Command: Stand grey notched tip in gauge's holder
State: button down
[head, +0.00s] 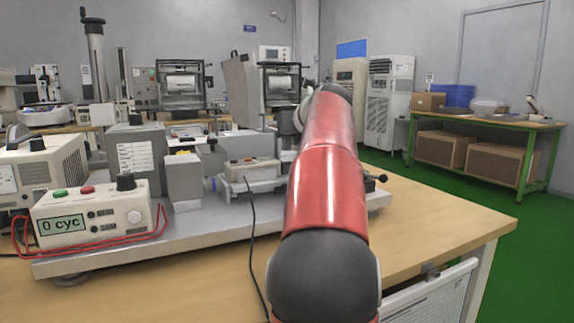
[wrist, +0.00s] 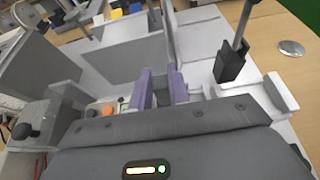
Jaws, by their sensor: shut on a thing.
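In the wrist view my gripper (wrist: 162,90) has two purple-padded fingers close together. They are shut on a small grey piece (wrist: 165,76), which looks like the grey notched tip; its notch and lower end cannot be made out. To the right of the fingers a metal rod rises from a black block (wrist: 231,66); whether this belongs to the gauge is unclear. I cannot pick out the gauge's holder for certain. In the head view my red arm hides the gripper and the tip.
A control box reading "0 cyc" (head: 92,217) with red cables stands at the front left of the grey base plate (head: 150,246). A small box with buttons (head: 250,169) sits near my arm. The wooden table (head: 440,218) is clear at the right.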

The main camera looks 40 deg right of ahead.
aim_at(288, 150)
jog(key=shift+f+b, duration=1)
jog(key=shift+f, duration=1.4)
jog(key=c, duration=1.6)
grip_release()
jog(key=shift+f, duration=0.1)
jog(key=shift+s+r, duration=0.25)
jog(key=p+v, duration=0.1)
jog(key=v, duration=1)
jog(key=shift+s, duration=0.3)
jog(key=shift+a, duration=0.15)
